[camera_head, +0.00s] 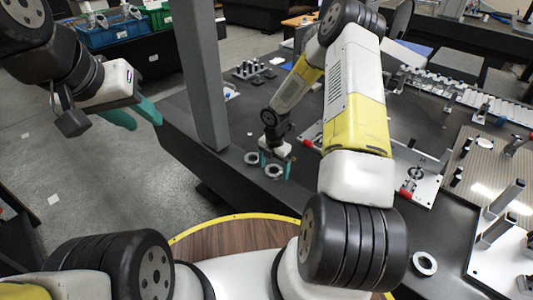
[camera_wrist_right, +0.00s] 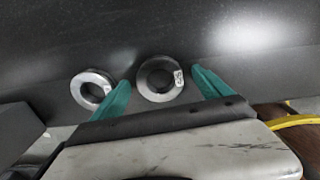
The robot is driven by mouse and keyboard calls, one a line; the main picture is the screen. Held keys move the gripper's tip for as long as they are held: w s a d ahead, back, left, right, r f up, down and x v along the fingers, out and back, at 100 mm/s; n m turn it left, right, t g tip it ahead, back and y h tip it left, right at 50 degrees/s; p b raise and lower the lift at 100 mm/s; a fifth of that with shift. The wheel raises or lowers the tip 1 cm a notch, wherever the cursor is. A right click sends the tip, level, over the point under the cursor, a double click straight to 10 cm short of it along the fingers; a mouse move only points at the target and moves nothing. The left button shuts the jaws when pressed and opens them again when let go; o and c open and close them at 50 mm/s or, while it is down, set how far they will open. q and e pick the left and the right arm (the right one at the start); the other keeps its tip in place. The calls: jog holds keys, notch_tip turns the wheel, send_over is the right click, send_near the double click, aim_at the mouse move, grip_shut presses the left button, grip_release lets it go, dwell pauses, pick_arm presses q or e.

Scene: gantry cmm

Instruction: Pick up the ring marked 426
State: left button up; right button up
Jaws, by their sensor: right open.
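Two metal rings lie flat near the edge of the dark table. One ring (camera_head: 274,180) (camera_wrist_right: 142,88) sits between the fingertips of my right gripper (camera_head: 276,168) (camera_wrist_right: 160,77), which is open. That ring bears a small white label whose number I cannot read for certain. The other ring (camera_head: 251,158) (camera_wrist_right: 78,92) lies just outside the fingers, to the left in both views, also with a small unreadable label. A third ring (camera_head: 424,254) lies on the table at the lower right. My left gripper (camera_head: 146,124) is open and empty, over the floor beyond the table.
A grey upright column (camera_head: 205,75) stands left of the right gripper. The dark table (camera_head: 200,158) carries fixture plates (camera_head: 425,160) and a ribbed plate (camera_head: 490,155) on the right. Small posts on a block (camera_head: 253,70) stand behind. Table around the two rings is mostly clear.

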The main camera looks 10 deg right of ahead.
grip_shut()
dwell(0.4)
jog(key=shift+r, duration=0.1)
